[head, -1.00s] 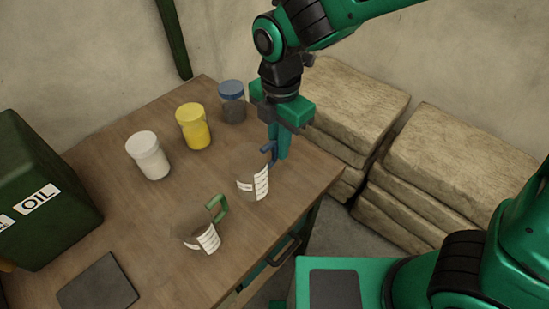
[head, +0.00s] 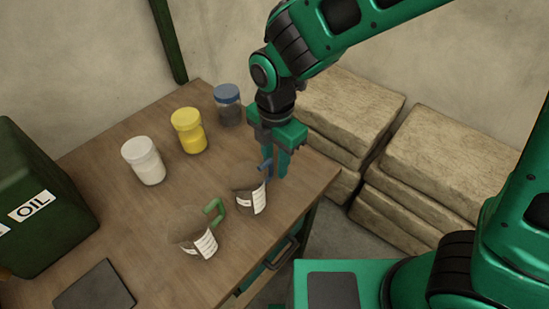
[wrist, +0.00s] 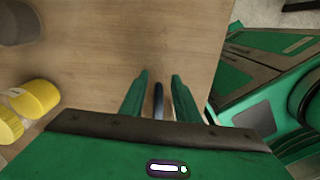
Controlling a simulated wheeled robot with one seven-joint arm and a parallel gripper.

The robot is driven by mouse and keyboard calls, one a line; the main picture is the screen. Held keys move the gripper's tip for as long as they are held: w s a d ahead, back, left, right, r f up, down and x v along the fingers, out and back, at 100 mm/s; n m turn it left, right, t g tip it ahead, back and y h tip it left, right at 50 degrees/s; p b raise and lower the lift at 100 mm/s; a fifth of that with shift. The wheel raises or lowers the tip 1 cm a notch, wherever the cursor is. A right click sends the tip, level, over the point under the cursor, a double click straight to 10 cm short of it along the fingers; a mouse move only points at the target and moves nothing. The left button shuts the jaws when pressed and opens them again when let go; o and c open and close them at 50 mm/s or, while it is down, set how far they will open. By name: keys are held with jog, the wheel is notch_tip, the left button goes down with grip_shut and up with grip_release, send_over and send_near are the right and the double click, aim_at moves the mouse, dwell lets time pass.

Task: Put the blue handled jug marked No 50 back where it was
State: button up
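The blue-handled jug (head: 243,182), see-through with a white label, appears to stand upright on the wooden table (head: 150,225) near its right edge. Its label is too small to read. A similar jug with a green handle (head: 213,212) stands to its lower left. My gripper (head: 276,177) points down at the blue handle. In the wrist view, my gripper's fingers (wrist: 159,75) are apart, with the dark blue handle (wrist: 158,98) between them and a gap on each side. The jug's body is hardly visible in the wrist view.
A white jar (head: 143,161), a yellow jar (head: 188,131) and a blue-lidded jar (head: 228,105) stand in a row behind the jugs. A green OIL box (head: 45,215) and a dark flat plate (head: 94,288) are at the left. Stacked sacks (head: 430,165) lie beyond the table.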

notch_tip(320, 180, up, 12)
jog(key=shift+r, duration=0.15)
dwell(0.6)
jog(key=w+d+m, duration=0.2)
jog(key=d+m, duration=1.2)
jog(key=d, duration=0.9)
jog(key=s+d+f+m, duration=0.2)
jog(key=s+d+m, duration=1.3)
jog(key=d+m, duration=0.3)
jog(key=shift+d+m, duration=0.25)
jog(key=shift+m, duration=0.55)
